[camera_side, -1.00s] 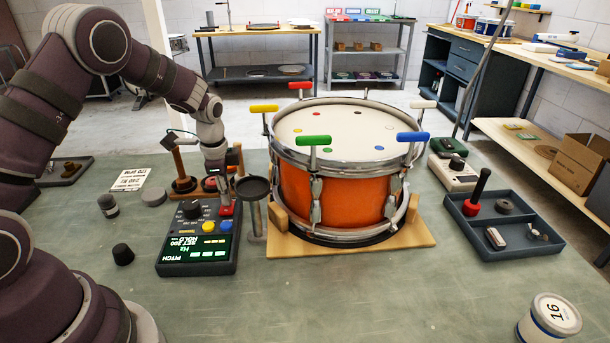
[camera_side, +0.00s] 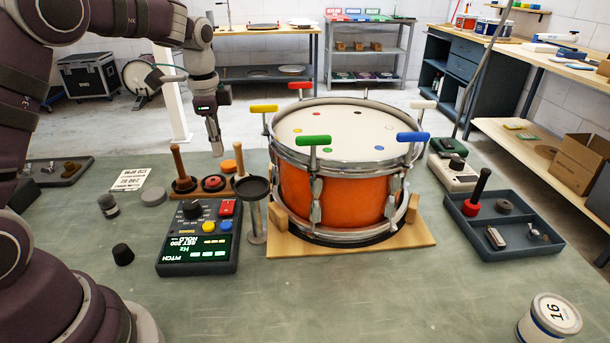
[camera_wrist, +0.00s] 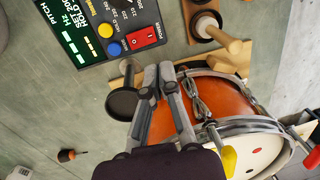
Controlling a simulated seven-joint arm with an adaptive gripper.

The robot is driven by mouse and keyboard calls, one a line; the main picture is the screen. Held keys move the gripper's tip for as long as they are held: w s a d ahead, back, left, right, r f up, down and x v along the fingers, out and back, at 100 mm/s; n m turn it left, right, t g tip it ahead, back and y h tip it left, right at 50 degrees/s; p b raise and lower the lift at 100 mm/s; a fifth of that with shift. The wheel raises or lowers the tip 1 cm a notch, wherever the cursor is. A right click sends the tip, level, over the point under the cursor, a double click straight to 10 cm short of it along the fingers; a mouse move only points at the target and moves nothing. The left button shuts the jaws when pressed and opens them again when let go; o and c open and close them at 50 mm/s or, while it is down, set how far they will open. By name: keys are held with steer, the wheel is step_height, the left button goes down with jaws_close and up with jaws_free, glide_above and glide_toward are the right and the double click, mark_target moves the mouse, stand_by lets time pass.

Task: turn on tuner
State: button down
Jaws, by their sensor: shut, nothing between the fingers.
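The tuner (camera_side: 198,240) is a dark box on the bench, left of the orange drum (camera_side: 338,190). Its screen is lit with green-white text and bars. It has a red power switch (camera_side: 228,208), a black knob (camera_side: 192,210), and blue and yellow buttons. The tuner (camera_wrist: 95,30) and its red switch (camera_wrist: 143,40) also show in the wrist view. My gripper (camera_side: 217,150) is raised above and behind the tuner, apart from it. In the wrist view my gripper (camera_wrist: 160,72) has its fingertips close together with nothing held, below the switch in the picture.
A black round dish on a stand (camera_side: 253,188) rises between tuner and drum. A rack with wooden-handled tools (camera_side: 181,170) stands behind the tuner. A black cap (camera_side: 123,254) lies left of it.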

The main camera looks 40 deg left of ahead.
step_height(320, 180, up, 4)
steer(key=shift+w+a+f, duration=0.1)
steer(key=shift+w+a, duration=0.05)
steer(key=s+d+r+n+t, duration=0.1)
steer(key=s+d+n+t, duration=0.1)
steer(key=s+d+n, duration=0.2)
steer(key=s+d+r+n+t+h, duration=0.1)
steer(key=s+d+n, duration=0.4)
steer(key=s, duration=0.5)
steer(key=d+t, duration=0.1)
steer(key=d, duration=0.1)
steer(key=shift+d+r+t, duration=0.25)
steer(key=shift+d+t, duration=0.05)
